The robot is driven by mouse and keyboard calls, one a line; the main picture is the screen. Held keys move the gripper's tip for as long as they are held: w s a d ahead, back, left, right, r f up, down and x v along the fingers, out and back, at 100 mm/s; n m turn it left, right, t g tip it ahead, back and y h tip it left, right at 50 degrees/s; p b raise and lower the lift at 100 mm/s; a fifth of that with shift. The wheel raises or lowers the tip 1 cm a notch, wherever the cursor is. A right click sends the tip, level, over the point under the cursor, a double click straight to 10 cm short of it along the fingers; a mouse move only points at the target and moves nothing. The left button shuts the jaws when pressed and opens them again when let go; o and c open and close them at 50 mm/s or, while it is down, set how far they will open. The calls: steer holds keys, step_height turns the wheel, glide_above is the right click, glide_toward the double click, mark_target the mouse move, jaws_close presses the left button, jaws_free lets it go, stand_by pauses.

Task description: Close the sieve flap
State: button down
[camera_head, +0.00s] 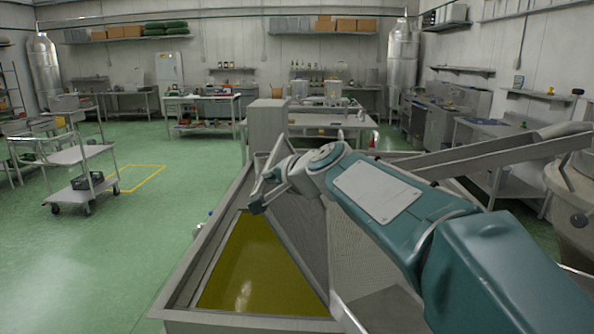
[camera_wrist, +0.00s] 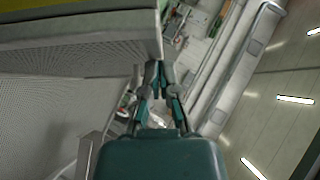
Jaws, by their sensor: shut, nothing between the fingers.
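The sieve flap looks like a framed grey mesh panel (camera_head: 310,240) at the right side of a metal tank (camera_head: 200,255). It appears tilted up, and yellow-green liquid (camera_head: 238,275) is uncovered on the left. My arm hides part of the mesh. My gripper (camera_head: 258,203) is over the tank near the far end of the liquid. In the wrist view my gripper (camera_wrist: 158,72) is shut and empty, its tips close to the corner of a mesh-faced panel (camera_wrist: 80,55). I cannot tell whether they touch it.
A grey box (camera_head: 267,125) stands at the tank's far end. A sloping metal chute (camera_head: 490,153) and a round vessel (camera_head: 570,200) are on the right. A trolley (camera_head: 80,165) stands on the left.

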steer(key=a+f+n+g+h, duration=0.1)
steer(key=a+f+n+h, duration=0.1)
steer(key=a+f, duration=0.55)
steer(key=n+h, duration=0.2)
steer(key=h, duration=0.3)
glide_above(203, 282)
steer(key=s+d, duration=0.2)
steer(key=s, duration=0.1)
step_height(203, 282, down, 10)
steer(key=shift+n+g+h, duration=0.3)
steer(key=shift+n+h, duration=0.3)
steer(key=shift+h, duration=0.3)
steer(key=f, duration=0.2)
steer(key=a+f, duration=0.1)
steer(key=f, duration=0.2)
steer(key=a+f, duration=0.1)
steer(key=f, duration=0.2)
steer(key=shift+w+f, duration=0.1)
steer(key=shift+f, duration=0.1)
steer(key=shift+f+h, duration=0.3)
steer(key=shift+f, duration=0.7)
